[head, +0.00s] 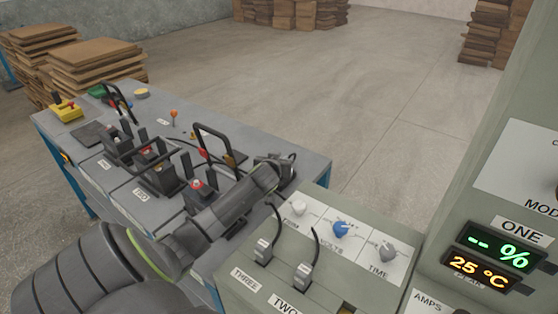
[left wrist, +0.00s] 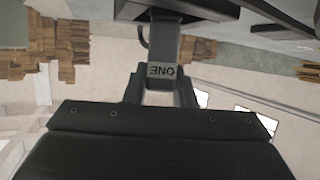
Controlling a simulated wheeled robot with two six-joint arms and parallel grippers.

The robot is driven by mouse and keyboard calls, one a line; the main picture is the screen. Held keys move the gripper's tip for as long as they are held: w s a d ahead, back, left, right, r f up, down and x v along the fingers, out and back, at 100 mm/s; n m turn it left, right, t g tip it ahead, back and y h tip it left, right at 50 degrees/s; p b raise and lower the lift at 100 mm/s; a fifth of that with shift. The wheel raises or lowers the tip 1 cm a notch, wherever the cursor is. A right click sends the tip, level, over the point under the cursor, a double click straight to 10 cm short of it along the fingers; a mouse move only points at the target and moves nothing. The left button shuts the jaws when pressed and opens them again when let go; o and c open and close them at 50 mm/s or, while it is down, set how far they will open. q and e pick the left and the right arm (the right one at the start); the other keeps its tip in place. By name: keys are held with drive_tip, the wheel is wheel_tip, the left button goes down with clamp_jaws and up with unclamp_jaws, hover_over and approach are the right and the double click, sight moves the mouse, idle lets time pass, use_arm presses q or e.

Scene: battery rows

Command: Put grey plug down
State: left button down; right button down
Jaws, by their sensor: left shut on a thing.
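A grey plug (left wrist: 163,50) with the upside-down label ONE is held between the fingers of my left gripper (left wrist: 160,92) in the left wrist view. In the head view my left gripper (head: 274,170) is over the right end of the grey bench (head: 312,166), beside the charger cabinet. The arm hides part of the bench there, and I cannot make out the plug in that view. Two other grey plugs (head: 264,249) (head: 303,274) with black cables stand on the cabinet top (head: 240,290) by the labels THREE and TWO. My right gripper is not in view.
Batteries with red parts (head: 159,178) and black handles stand in a row along the bench. White, blue (head: 341,229) and grey knobs are on the cabinet panel. A tall display cabinet (head: 452,150) stands at the right.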

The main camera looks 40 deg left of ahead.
use_arm(q)
drive_tip(key=shift+f, duration=0.1)
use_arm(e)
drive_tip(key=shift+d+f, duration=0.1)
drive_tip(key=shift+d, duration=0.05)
use_arm(q)
drive_tip(key=c, duration=1.2)
unclamp_jaws()
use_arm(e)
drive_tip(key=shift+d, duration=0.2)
use_arm(q)
drive_tip(key=shift+s+r, duration=0.1)
drive_tip(key=shift+r, duration=0.1)
drive_tip(key=v, duration=1.2)
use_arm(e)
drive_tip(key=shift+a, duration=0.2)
use_arm(q)
drive_tip(key=shift+f, duration=0.1)
